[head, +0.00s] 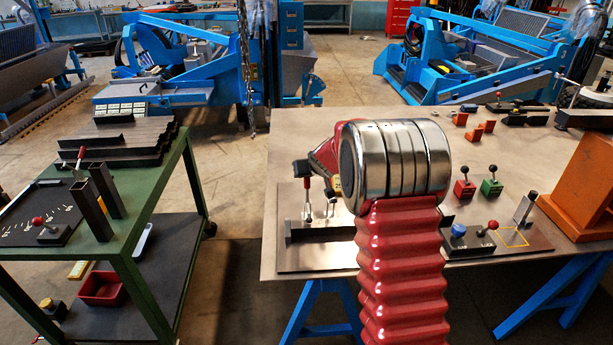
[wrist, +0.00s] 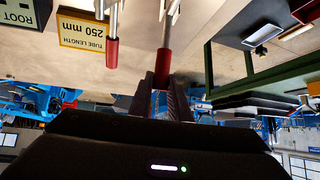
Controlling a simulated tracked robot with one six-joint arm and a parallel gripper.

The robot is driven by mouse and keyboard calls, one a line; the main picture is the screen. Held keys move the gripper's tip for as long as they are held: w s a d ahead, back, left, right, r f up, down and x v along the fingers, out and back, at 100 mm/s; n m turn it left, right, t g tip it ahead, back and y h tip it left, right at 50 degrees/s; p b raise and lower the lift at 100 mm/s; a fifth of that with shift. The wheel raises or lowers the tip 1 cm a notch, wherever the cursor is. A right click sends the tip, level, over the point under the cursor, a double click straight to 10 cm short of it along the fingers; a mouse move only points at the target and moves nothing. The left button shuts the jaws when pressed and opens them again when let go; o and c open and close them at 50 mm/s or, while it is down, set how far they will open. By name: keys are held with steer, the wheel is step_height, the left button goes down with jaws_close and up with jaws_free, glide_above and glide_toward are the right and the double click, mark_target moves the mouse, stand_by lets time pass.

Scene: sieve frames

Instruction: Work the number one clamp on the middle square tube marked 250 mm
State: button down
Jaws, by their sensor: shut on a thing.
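My gripper (wrist: 163,88) is shut on the red handle of a clamp lever (wrist: 162,65), which stands between its dark fingers. A second red-handled lever (wrist: 112,52) is beside it, apart from the gripper. A yellow "TUBE LENGTH 250 mm" sign (wrist: 84,33) shows upside down in the wrist view. In the head view my gripper (head: 303,170) is small and partly hidden by my red arm, above the held lever (head: 307,205). The second lever (head: 330,193) is just right of it. A dark rail (head: 318,233) lies in front. I cannot read a clamp number.
A green cart (head: 182,165) on the left carries upright square tubes (head: 84,210) and a dark board (head: 40,215). On the table (head: 530,150), red (head: 464,188) and green (head: 491,187) lever blocks and an orange stand (head: 583,195) are to the right. My arm hides the table's middle.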

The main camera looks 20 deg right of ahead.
steer(key=shift+s+d+f, duration=0.15)
steer(key=shift+d+f, duration=0.05)
steer(key=c, duration=2.1)
jaws_free()
steer(key=o, duration=0.5)
steer(key=shift+a+r, duration=0.15)
steer(key=shift+c, duration=0.2)
steer(key=shift+r, duration=0.1)
steer(key=v, duration=1.3)
steer(key=shift+s+r, duration=0.15)
steer(key=shift+s, duration=0.05)
steer(key=shift+c, duration=0.6)
